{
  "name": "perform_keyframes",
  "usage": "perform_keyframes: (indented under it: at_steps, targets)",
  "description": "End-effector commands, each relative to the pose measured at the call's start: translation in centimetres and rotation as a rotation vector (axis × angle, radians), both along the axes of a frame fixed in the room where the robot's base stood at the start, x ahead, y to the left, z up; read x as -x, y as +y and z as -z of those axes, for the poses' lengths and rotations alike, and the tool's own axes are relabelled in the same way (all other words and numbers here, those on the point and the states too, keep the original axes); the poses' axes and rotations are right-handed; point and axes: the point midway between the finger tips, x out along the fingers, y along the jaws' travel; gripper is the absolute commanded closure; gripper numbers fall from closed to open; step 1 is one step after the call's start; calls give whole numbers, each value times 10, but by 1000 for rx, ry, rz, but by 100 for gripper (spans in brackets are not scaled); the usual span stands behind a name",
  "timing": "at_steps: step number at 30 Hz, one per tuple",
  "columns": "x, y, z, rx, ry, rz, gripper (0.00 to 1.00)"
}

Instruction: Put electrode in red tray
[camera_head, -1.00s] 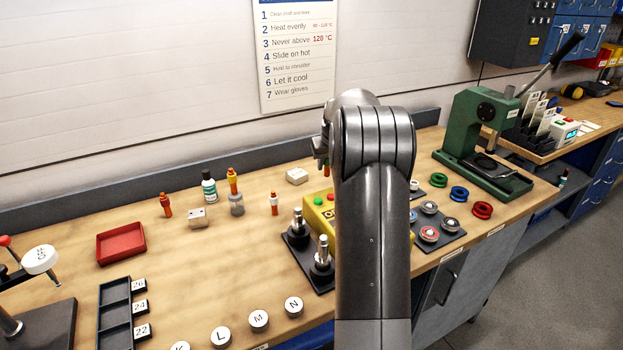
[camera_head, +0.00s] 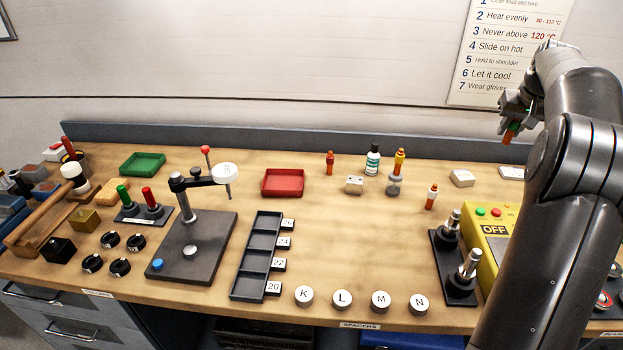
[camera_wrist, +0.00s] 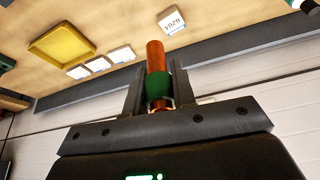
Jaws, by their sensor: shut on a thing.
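My gripper (camera_head: 511,122) is at the upper right in the head view, raised above the back of the bench. It is shut on an orange-brown electrode with a green band (camera_wrist: 157,75), which sticks out between the fingers in the wrist view. Its orange end (camera_head: 510,134) also shows below the fingers in the head view. The red tray (camera_head: 283,183) lies empty on the bench, well to the left of my gripper.
Right of the red tray stand an orange-red electrode (camera_head: 329,162), a white-green bottle (camera_head: 372,160) and a small jar (camera_head: 393,184) with a yellow-orange piece. A press stand (camera_head: 190,246) is left. A green tray (camera_head: 143,164) lies farther left. A yellow tray (camera_wrist: 65,46) shows in the wrist view.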

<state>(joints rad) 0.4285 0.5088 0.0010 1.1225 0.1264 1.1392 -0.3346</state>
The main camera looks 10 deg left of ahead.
Motion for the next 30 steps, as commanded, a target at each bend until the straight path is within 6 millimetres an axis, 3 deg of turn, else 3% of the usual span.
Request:
perform_keyframes:
  at_steps: [8, 11, 15, 21, 24, 30]
  targets:
    - [-23, 79, -1, 1, -3, -120, 100]
    - [-31, 123, -2, 0, -4, -185, 100]
    - [-38, 199, -1, -2, -4, -297, 100]
    - [-35, 306, -2, -1, -4, -457, 100]
    - [-28, 351, -1, -1, -3, -524, 100]
    - [-15, 411, -1, -1, -4, -617, 100]
